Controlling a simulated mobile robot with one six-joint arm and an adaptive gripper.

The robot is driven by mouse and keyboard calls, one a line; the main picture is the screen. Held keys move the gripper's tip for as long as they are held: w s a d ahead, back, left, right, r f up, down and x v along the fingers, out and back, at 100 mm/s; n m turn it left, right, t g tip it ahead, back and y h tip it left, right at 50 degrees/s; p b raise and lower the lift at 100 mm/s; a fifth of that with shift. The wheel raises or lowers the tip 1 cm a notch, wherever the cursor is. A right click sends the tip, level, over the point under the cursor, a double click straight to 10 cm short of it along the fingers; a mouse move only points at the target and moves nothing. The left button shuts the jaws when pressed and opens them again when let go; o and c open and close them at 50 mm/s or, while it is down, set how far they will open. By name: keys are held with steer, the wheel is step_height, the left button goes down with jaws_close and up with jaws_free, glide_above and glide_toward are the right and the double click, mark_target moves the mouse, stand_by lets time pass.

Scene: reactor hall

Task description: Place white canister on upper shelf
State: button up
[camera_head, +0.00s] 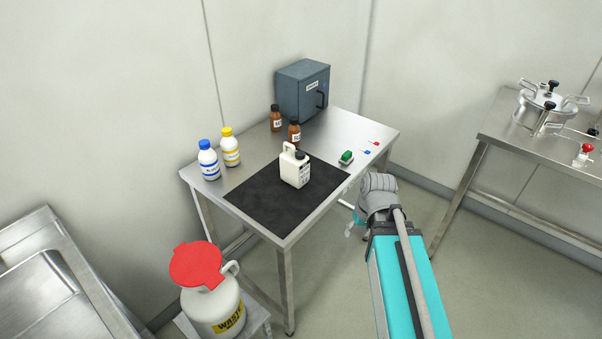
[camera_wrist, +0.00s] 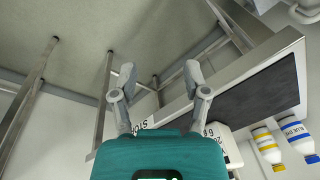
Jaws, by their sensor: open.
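The white canister (camera_head: 295,168) has a dark cap, a side handle and a printed label. It stands upright on the black mat (camera_head: 262,205) on the steel table. In the wrist view, a white labelled surface (camera_wrist: 216,131), probably the canister, is partly hidden behind my gripper's body. My gripper (camera_wrist: 158,72) is open, with two grey fingers apart and nothing between them. In the head view my arm is at the table's front right, and the gripper is mostly hidden behind its wrist. I cannot make out an upper shelf in either view.
A blue-capped bottle (camera_head: 208,160), a yellow-capped bottle (camera_head: 230,147), brown bottles (camera_head: 294,132) and a grey cabinet (camera_head: 303,90) stand on the table. A green-topped item (camera_head: 346,157) sits at right. A waste container (camera_head: 213,305) stands in front. A pressure vessel (camera_head: 547,105) is on another table.

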steer(key=w+a+r+n+t+y, duration=0.2)
steer(key=w+a+n+y, duration=0.1)
steer(key=w+a, duration=0.15)
steer(key=w+a+r+n+t+y, duration=0.1)
steer(key=w+a+r+n+y, duration=0.15)
steer(key=w, duration=0.25)
steer(key=n+t+y, duration=0.3)
steer(key=t+y, duration=0.2)
glide_toward(295, 147)
steer(key=s, duration=0.1)
steer(key=shift+d+b, duration=0.3)
steer(key=shift+d, duration=0.2)
steer(key=b+x, duration=0.2)
steer(key=x, duration=0.5)
steer(key=shift+w+a+f, duration=0.1)
steer(key=shift+w+f, duration=0.1)
steer(key=shift+w+a+f, duration=0.1)
steer(key=shift+w+a, duration=0.15)
steer(key=shift+a, duration=0.2)
steer(key=shift+b+x, duration=0.85)
steer(key=shift+x, duration=1.8)
steer(key=shift+w+d, duration=0.1)
steer(key=shift+w, duration=0.05)
